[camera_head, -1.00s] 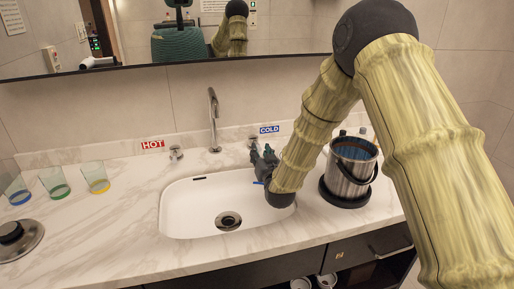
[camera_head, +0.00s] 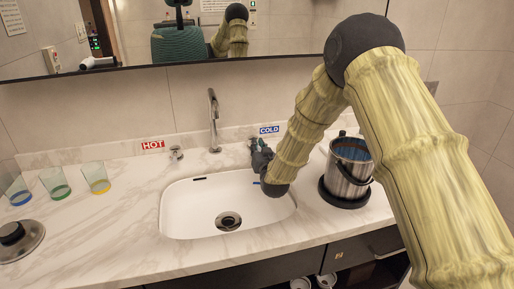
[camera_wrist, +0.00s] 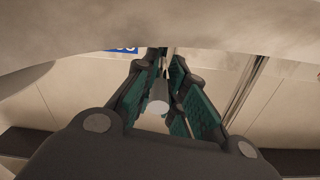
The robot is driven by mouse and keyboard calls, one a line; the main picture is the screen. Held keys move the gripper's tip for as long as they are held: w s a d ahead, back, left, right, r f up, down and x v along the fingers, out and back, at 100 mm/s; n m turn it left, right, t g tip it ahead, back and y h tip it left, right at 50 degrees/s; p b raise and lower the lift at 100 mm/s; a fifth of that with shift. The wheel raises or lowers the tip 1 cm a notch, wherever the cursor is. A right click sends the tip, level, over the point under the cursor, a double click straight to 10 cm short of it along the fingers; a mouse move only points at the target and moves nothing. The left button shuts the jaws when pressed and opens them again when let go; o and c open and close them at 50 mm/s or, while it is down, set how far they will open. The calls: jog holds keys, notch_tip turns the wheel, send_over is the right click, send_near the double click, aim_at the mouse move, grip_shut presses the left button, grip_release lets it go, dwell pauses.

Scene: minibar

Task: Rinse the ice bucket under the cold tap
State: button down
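The ice bucket (camera_head: 336,178) is a steel pail with a dark handle and bluish inside. It stands upright on a round black base (camera_head: 345,202) right of the sink. My gripper (camera_head: 257,151) is at the cold tap, below the blue COLD label (camera_head: 269,130), and mostly hides the tap's knob in the head view. In the wrist view, a pale round knob (camera_wrist: 158,106) lies between my gripper's fingers (camera_wrist: 167,72). The fingers look apart on either side of it; contact is unclear. The spout (camera_head: 213,122) stands over the white sink (camera_head: 190,215). No water shows.
The hot tap (camera_head: 177,153) stands left of the spout, by the red HOT label (camera_head: 153,145). Several glasses (camera_head: 95,179) and a round metal lid (camera_head: 17,238) with a black knob are at the left. The marble counter (camera_head: 125,225) between them and the sink is clear.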

jog(key=shift+d+y, duration=0.2)
jog(key=shift+y, duration=0.1)
jog(key=shift+w+d+n+g+y+b, duration=0.15)
jog(key=shift+n+y+b, duration=0.1)
jog(key=shift+n+y, duration=0.15)
jog(key=shift+d+n+g+y+b, duration=0.1)
jog(key=shift+n+g+y+b, duration=0.1)
jog(key=shift+n+y, duration=0.15)
jog(key=c, duration=1.5)
grip_release()
jog(key=shift+o, duration=0.2)
jog(key=v, duration=1.2)
